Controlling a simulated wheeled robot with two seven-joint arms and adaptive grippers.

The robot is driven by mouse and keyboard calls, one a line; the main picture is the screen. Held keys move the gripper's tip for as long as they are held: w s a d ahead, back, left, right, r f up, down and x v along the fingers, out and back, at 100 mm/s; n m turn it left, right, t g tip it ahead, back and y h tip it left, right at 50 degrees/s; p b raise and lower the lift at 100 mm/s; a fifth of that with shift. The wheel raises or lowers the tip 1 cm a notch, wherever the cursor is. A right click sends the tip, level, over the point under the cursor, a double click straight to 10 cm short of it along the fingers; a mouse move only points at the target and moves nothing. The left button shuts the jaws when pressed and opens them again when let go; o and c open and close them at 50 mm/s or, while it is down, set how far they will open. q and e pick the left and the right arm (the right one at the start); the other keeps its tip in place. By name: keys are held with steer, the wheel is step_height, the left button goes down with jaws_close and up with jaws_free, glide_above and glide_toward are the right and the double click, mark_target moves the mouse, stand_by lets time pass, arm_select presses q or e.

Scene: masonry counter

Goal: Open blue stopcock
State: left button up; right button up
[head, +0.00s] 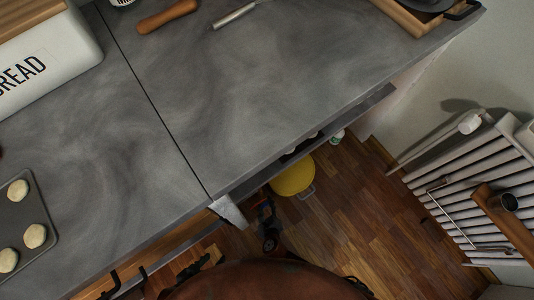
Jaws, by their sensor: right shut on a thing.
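I cannot make out a blue stopcock clearly. A dark gripper-like shape with a faint bluish tint, which I take for my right gripper (267,222), is low beside the counter's front edge, just below the yellow bucket. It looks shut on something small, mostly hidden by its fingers. A black jagged shape, likely part of my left gripper (204,264), shows further left near the lower cabinet front. It is too dark and partly covered to tell whether it is open. My reddish-brown body covers the bottom middle.
The grey counter (215,90) fills the upper left; a bread bin (45,62), bun tray (48,246), rolling pin (167,16) and wooden tray (402,14) stand on it. A yellow bucket (292,178) is on the floor. A radiator (450,190) is right; wooden floor (365,205) between is clear.

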mark_target(266, 204)
steer(key=shift+w+d+f+t+h, duration=0.1)
steer(key=shift+d+t+h, duration=0.2)
steer(key=shift+h, duration=0.1)
steer(key=shift+n, duration=0.3)
steer(key=o, duration=0.9)
steer(key=shift+o, duration=1.4)
steer(key=shift+a, duration=0.2)
steer(key=shift+r, duration=0.2)
step_height(266, 204, up, 10)
steer(key=shift+f, duration=0.15)
